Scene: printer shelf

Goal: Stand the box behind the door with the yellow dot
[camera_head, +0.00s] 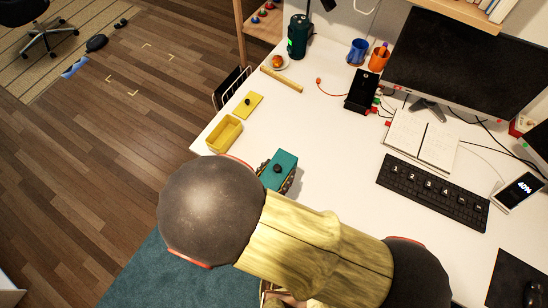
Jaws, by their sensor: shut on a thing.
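A teal box or lid (284,165) with a black knob on top lies on the white desk, just beyond my arm. Its lower part is dark and partly covered by the arm. I cannot tell whether it is the task's box. No door with a yellow dot shows. Below the link a small pale and brown thing (272,294) shows in part, too hidden to identify.
On the white desk (330,150) stand an open yellow container (224,134), a yellow lid (248,104), a keyboard (432,192), an open notebook (422,140), a monitor (465,62) and a dark green canister (298,37). Wooden floor (110,140) is mostly clear at left.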

